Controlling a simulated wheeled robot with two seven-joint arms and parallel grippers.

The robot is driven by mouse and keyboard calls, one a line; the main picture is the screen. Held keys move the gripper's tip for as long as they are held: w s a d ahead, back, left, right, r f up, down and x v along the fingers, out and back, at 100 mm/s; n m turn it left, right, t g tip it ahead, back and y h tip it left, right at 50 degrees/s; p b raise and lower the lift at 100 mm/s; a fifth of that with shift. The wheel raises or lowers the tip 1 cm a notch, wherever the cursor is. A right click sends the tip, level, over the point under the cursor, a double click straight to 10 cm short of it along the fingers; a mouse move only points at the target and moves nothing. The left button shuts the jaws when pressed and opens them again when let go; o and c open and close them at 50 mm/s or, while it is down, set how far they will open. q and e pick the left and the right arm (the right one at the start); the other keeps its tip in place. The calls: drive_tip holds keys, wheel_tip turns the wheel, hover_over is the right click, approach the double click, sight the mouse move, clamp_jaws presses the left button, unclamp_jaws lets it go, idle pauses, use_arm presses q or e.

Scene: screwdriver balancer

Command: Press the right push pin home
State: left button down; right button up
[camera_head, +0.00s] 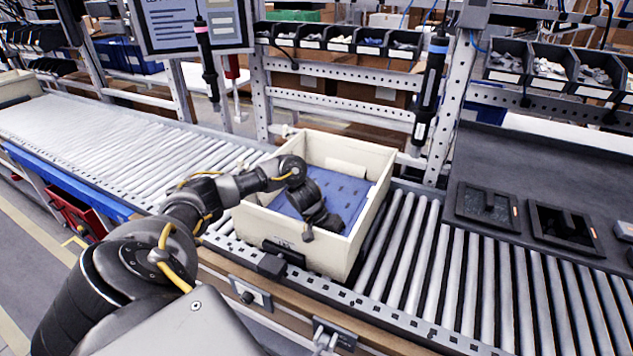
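My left arm comes in from the lower left and reaches over the cream crate (357,250). Its dark wrist and gripper (312,222) hang inside the crate's near side, above the blue insert (343,190). The fingertips are small and dark, so I cannot tell whether they are open or shut, or touching anything. I cannot clearly make out a push pin. My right gripper is not in view.
The crate stands on a roller conveyor (470,280), with free rollers on both sides. Dark screwdrivers hang at the back left (208,65) and right of the crate (430,90). Dark trays (488,207) lie on a black panel at the right. Parts bins (545,68) line the back.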

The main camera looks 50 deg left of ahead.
use_arm(q)
drive_tip(key=shift+s+d+f, duration=0.2)
drive_tip(key=shift+s+f, duration=0.1)
drive_tip(key=shift+f, duration=0.35)
drive_tip(key=r+p, duration=0.2)
drive_tip(key=shift+w+a+r+p, duration=0.1)
drive_tip(key=shift+w+p, duration=0.1)
drive_tip(key=shift+p, duration=0.1)
drive_tip(key=shift+r+p, duration=1.6)
drive_tip(key=shift+p, duration=0.2)
drive_tip(key=shift+w, duration=0.1)
drive_tip(key=shift+a+r+p, duration=0.1)
drive_tip(key=shift+r+p, duration=0.15)
drive_tip(key=shift+p, duration=0.05)
wheel_tip(320, 180, up, 12)
drive_tip(key=p, duration=1.1)
drive_tip(key=shift+r+p, duration=0.25)
drive_tip(key=shift+p, duration=0.1)
